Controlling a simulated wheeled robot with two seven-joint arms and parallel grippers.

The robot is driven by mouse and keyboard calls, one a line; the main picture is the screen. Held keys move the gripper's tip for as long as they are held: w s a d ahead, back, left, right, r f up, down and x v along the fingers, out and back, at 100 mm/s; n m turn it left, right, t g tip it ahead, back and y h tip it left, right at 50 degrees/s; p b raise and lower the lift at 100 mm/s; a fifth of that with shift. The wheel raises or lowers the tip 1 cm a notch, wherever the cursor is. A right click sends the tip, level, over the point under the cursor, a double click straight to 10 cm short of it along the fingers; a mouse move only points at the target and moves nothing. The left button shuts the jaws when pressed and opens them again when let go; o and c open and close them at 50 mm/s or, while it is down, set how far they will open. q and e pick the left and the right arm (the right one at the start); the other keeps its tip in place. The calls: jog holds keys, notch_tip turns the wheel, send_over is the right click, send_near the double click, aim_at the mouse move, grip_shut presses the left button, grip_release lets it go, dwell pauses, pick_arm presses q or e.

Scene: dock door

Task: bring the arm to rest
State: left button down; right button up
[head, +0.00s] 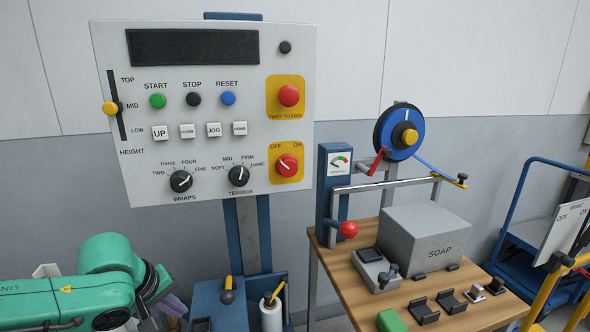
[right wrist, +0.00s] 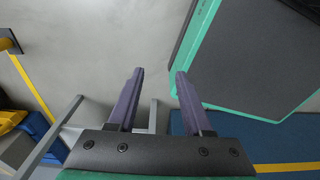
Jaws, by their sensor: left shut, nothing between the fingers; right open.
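My left arm (head: 55,300), green with dark joints, comes in at the lower left of the head view. My left gripper (head: 172,304) shows only in part behind the arm's wrist, as a small purple piece low in the picture, beside the blue base of the control panel. It is shut and holds nothing. My right gripper (right wrist: 158,78) shows in the right wrist view. The right gripper is not in the head view.
A control panel (head: 215,235) stands on a blue post just right of my left arm. A white film roll (head: 271,315) is at its foot. A wooden table (head: 355,270) carries a grey SOAP box (head: 425,240) and several small parts. A blue cart (head: 520,240) is at the right.

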pick_arm(q)
jog(key=s+a+f+m, duration=0.3)
jog(key=f, duration=0.3)
jog(key=s+a+f+m, duration=0.2)
jog(key=s+a+f, duration=0.1)
jog(key=f, duration=0.2)
jog(key=s+d+f+m+g+y, duration=0.1)
jog(key=s+d+f+m, duration=0.4)
jog(key=s+d+f, duration=0.45)
jog(key=s+a+f+g+p, duration=0.1)
jog(key=s+f, duration=0.2)
jog(key=f, duration=0.8)
jog(key=s+a+f+g, duration=0.1)
jog(key=s+f, duration=0.1)
jog(key=f, duration=1)
jog(key=s+a+f, duration=0.3)
jog(key=s+f, duration=0.7)
jog(key=s, duration=0.5)
jog(key=shift+s+f+m+g+y+p, duration=0.15)
jog(key=shift+f+m+g+y+p, duration=0.15)
jog(key=shift+f+m+g, duration=0.1)
pick_arm(e)
jog(key=shift+w+d+r, duration=0.25)
jog(key=shift+w+r, duration=0.6)
jog(key=shift+w, duration=0.3)
